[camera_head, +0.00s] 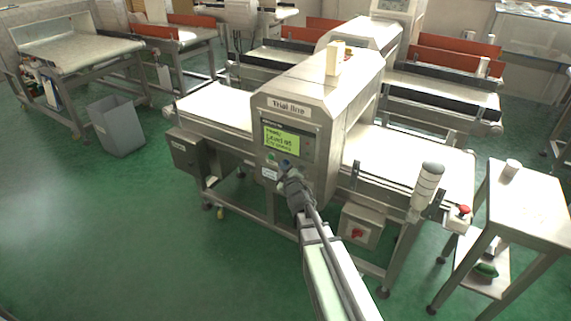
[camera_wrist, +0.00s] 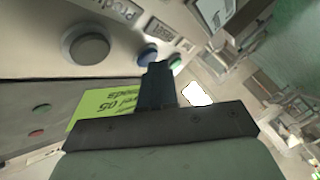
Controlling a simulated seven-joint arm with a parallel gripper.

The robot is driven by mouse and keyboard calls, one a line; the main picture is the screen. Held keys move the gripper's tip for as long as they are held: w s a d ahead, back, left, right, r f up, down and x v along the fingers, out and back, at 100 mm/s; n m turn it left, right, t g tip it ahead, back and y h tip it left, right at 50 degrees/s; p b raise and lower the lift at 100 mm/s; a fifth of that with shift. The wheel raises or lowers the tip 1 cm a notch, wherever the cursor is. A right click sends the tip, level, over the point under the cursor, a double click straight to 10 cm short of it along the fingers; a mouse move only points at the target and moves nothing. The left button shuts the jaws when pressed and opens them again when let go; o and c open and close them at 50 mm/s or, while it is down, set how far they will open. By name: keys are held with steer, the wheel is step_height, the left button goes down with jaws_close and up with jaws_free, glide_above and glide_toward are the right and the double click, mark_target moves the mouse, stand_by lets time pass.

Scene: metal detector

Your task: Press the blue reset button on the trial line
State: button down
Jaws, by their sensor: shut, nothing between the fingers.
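The trial line is a metal detector (camera_head: 333,88) with a "Trial line" label and a lit yellow-green screen (camera_head: 283,139). The blue button (camera_head: 287,163) is on its panel below the screen, and it also shows in the wrist view (camera_wrist: 147,54), partly behind my fingertips. A green button (camera_head: 271,157) is beside it, and it also shows in the wrist view (camera_wrist: 176,62). My gripper (camera_head: 285,175) is shut and empty, just below the blue button in the head view. In the wrist view its fingertips (camera_wrist: 158,70) overlap the button's lower edge. I cannot tell whether they touch.
A large grey knob (camera_wrist: 87,45) is on the same panel. A red emergency button (camera_head: 459,212) stands at the conveyor's right end, near a side table (camera_head: 533,200). A grey bin (camera_head: 115,126) stands at left. Green floor is clear at front left.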

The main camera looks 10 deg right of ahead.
steer(key=shift+s+a, duration=0.55)
stand_by(0.4)
steer(key=shift+s+a, duration=1.75)
